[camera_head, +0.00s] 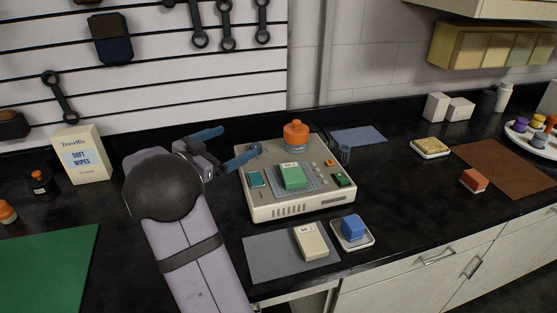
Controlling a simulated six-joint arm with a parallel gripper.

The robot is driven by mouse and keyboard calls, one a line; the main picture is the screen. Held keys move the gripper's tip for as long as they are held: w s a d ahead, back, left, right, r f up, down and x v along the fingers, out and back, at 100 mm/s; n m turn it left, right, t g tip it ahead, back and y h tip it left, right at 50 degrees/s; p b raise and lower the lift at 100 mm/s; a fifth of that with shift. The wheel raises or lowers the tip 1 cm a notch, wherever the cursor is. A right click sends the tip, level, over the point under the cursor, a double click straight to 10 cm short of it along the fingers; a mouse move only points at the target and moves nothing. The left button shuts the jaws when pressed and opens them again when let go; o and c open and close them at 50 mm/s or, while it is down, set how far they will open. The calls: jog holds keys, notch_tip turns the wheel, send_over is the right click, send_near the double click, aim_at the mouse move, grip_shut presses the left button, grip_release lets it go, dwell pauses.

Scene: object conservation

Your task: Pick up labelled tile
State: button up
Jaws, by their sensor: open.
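A cream tile (311,241) with small dark marking on its top lies on the grey mat (270,260) at the front of the counter. A green block (292,176) with a pale marked label sits on the beige device (300,207) in the middle. I cannot read either label. My gripper (226,146) is open, with its blue fingers spread at the device's back left edge. No object shows between the fingers. It is apart from the cream tile and to the left of the green block.
A blue block (353,227) in a small white dish stands right of the cream tile. A wipes box (81,155) is at left, a red-brown block (474,180) at right.

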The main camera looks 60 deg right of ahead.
aim_at(290, 173)
jog(key=s+f+m+g+y+p, duration=0.1)
jog(key=s+g, duration=0.1)
jog(key=s, duration=0.1)
jog(key=s+f+m+g+y+p, duration=0.1)
jog(key=s+f+m+g+y, duration=0.1)
jog(key=s+g, duration=0.1)
jog(key=s+f+m+g+y+p, duration=0.1)
jog(key=s+f+m+g, duration=0.1)
jog(key=s, duration=0.3)
jog(key=shift+a+f+g+p, duration=0.2)
jog(key=shift+f+g+p, duration=0.1)
jog(key=shift+g, duration=0.4)
jog(key=shift+s+a+f+y, duration=0.15)
jog(key=shift+s+f+y, duration=0.05)
jog(key=shift+s+y, duration=0.2)
jog(key=shift+r+p+x, duration=0.2)
jog(key=shift+p+x, duration=0.5)
jog(key=shift+x, duration=0.9)
jog(key=shift+r+p+x, duration=0.15)
jog(key=shift+p+x, duration=0.55)
jog(key=shift+x, duration=0.95)
jog(key=shift+s+d+f, duration=0.15)
jog(key=shift+s+d, duration=0.1)
jog(key=shift+d, duration=0.1)
jog(key=c, duration=1.4)
